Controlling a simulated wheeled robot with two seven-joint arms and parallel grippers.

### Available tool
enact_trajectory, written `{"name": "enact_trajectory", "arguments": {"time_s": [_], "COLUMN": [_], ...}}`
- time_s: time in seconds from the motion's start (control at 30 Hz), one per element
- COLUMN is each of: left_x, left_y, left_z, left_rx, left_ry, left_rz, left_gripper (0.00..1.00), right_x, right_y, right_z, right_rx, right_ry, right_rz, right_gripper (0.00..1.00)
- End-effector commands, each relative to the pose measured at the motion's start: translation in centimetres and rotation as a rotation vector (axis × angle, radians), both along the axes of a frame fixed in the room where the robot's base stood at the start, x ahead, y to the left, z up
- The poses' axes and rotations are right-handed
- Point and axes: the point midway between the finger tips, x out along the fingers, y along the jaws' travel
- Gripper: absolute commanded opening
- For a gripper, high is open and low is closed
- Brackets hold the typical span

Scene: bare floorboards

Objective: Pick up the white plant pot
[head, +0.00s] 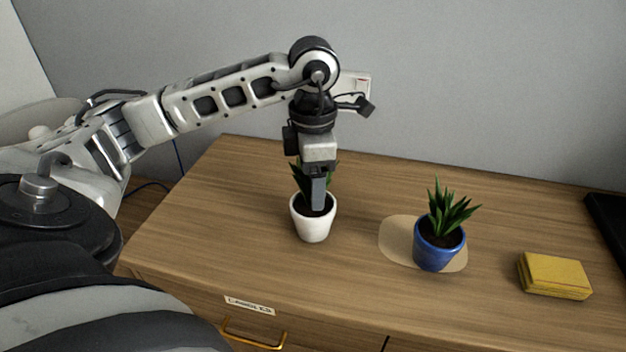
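The white plant pot (313,226) stands upright on the wooden cabinet top, left of the blue pot. It holds dark soil and a green spiky plant, partly hidden behind my gripper. My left gripper (318,200) points straight down over the white pot, with its fingers at the plant and the pot's rim. Only one finger shows clearly, so I cannot tell whether it is open, shut or touching the pot. My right gripper is not in view.
A blue pot (438,254) with a spiky plant stands on a pale round mat (395,240) to the right. A yellow stack (554,275) lies further right, and a black object (608,222) is at the right edge. A wall with a socket (355,84) is behind. The left part of the top is clear.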

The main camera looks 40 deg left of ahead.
Motion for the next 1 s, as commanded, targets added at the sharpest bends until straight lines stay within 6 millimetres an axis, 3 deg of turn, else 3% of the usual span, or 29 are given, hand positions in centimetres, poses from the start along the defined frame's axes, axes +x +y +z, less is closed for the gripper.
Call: {"name": "enact_trajectory", "arguments": {"time_s": [0.1, 0.37, 0.6, 1.0], "left_x": [-0.04, 0.02, 0.01, 0.06], "left_y": [0.03, 0.04, 0.03, 0.02], "left_z": [-1.16, -1.34, -1.31, -0.71], "left_rx": [0.000, 0.000, 0.000, -0.001], "left_ry": [0.001, -0.001, -0.001, -0.003], "left_rz": [0.000, 0.000, 0.001, 0.001], "left_gripper": [0.68, 0.65, 0.00, 0.00], "right_x": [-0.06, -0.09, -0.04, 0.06], "right_y": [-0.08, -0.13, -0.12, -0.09], "right_z": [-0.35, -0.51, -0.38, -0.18], "right_rx": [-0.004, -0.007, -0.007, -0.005], "right_ry": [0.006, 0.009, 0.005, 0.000], "right_rz": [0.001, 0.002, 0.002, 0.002], "right_gripper": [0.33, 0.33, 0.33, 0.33]}}
